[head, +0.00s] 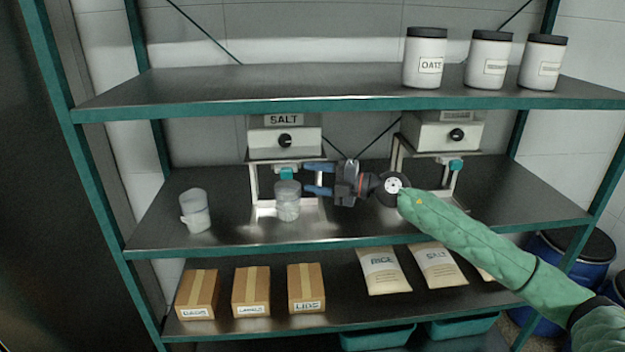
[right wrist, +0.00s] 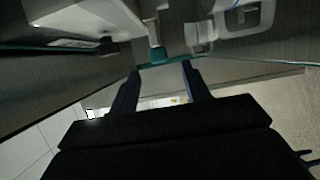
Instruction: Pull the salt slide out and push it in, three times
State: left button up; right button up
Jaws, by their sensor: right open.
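The salt dispenser (head: 285,138), a pale box labelled SALT with a black knob, hangs above the middle shelf on a metal frame. Its teal slide (head: 287,173) shows under the box. In the right wrist view a teal piece (right wrist: 157,54) shows just beyond the fingers. A clear cup (head: 288,201) stands below the slide on the frame's base. My right gripper (head: 308,180) is open and empty, its blue fingers pointing left, just right of the slide and cup. It also shows in the right wrist view (right wrist: 158,82). I cannot see my left gripper.
A second dispenser (head: 443,132) with a teal slide (head: 456,165) hangs to the right, above my right forearm. Another clear cup (head: 195,211) stands at the left on the middle shelf (head: 158,232). White jars (head: 426,57) stand on the top shelf; boxes (head: 251,292) and bags (head: 383,270) lie below.

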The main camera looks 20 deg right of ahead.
dwell(0.3)
jog(key=s+f+m+t+h, duration=0.1)
jog(key=s+f+m+h, duration=0.4)
jog(key=f+m, duration=0.3)
jog(key=s+a+f+m+t+h, duration=0.1)
jog(key=s+f+m+h, duration=0.5)
jog(key=f+m, duration=0.2)
jog(key=s+f+m+t+h, duration=0.1)
jog(key=s+f+m+h, duration=0.4)
jog(key=f+m, duration=0.4)
jog(key=s+a+f+g+y, duration=0.15)
jog(key=s+f+g, duration=0.3)
jog(key=s, duration=0.45)
jog(key=s+a+f+m+g, duration=0.1)
jog(key=s+a+f+g, duration=0.2)
jog(key=s+f, duration=0.35)
jog(key=s+a+f+g+y, duration=0.1)
jog(key=s+a+f+g, duration=0.15)
jog(key=s, duration=0.85)
jog(key=a+f+g, duration=0.1)
jog(key=a+f, duration=0.1)
jog(key=f, duration=0.8)
jog(key=s+a+f+g, duration=0.1)
jog(key=a+f+g, duration=0.1)
jog(key=f, duration=0.8)
jog(key=shift+s+a, duration=0.15)
jog(key=shift+a, duration=0.6)
jog(key=shift+y, duration=0.25)
